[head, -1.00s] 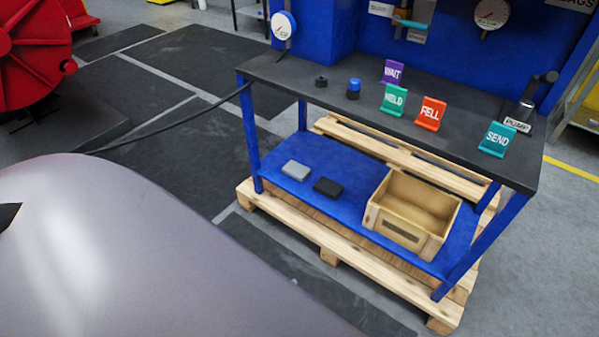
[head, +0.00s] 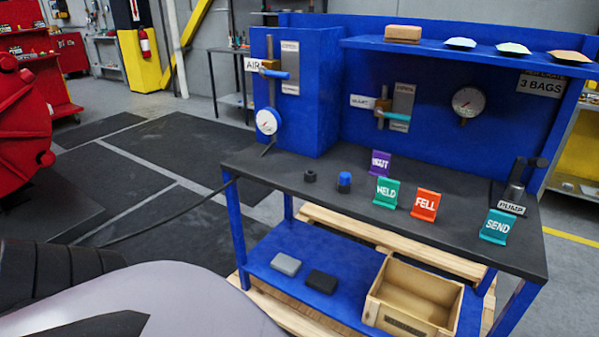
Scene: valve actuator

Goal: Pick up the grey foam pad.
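The grey foam pad (head: 286,264) is a small light-grey block. It lies flat on the blue lower shelf (head: 262,257) of the workbench, at the shelf's left part. A similar black pad (head: 322,281) lies just to its right. Nothing covers the grey pad. Neither of my grippers can be made out in the head view; only dark and pale parts of my own body show at the lower left, well apart from the pad.
The black bench top (head: 290,185) overhangs the lower shelf. A wooden crate (head: 413,296) stands on the shelf to the right of the pads. Coloured signs stand on the bench top. A dark hose (head: 160,222) runs left from the bench. Dark floor mats lie at left.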

